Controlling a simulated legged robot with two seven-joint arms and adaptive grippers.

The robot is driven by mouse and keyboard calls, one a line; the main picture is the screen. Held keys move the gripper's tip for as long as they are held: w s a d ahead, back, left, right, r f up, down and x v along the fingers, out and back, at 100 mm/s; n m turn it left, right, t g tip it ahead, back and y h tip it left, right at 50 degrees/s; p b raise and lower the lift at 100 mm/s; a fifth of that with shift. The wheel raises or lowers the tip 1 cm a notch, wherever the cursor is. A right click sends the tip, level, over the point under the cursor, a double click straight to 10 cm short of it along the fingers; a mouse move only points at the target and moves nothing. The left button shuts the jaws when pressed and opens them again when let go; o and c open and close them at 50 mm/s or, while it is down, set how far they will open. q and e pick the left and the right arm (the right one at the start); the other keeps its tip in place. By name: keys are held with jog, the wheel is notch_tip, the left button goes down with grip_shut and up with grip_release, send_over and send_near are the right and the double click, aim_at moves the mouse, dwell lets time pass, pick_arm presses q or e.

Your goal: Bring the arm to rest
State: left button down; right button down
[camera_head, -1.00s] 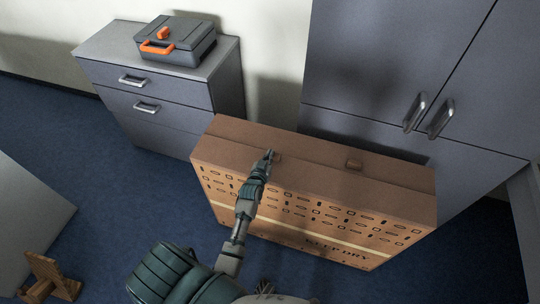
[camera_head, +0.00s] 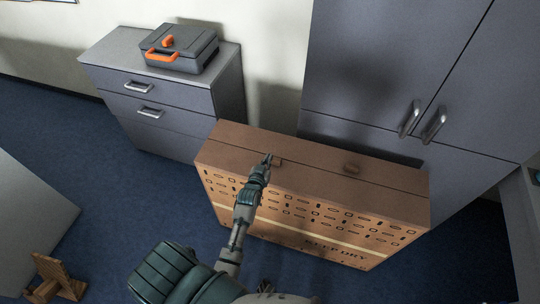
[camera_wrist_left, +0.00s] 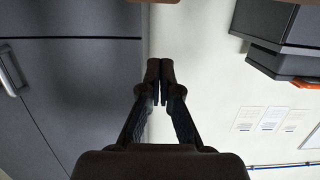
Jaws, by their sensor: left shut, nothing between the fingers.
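My left arm reaches up from the bottom of the head view. A brown edge, probably the box (camera_wrist_left: 165,2), shows at the top of that view. My right gripper is not in view.
A grey drawer cabinet (camera_head: 175,100) with a dark case (camera_head: 180,48) on it stands back left. Tall grey cupboards (camera_head: 385,75) stand behind the box. A pale surface (camera_head: 30,215) and a wooden stand (camera_head: 55,278) are at left. Blue floor (camera_head: 110,200) lies open between.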

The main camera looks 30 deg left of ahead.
pick_arm(q)
jog(key=v, duration=0.6)
jog(key=shift+d+r, duration=0.2)
jog(key=shift+d, duration=0.15)
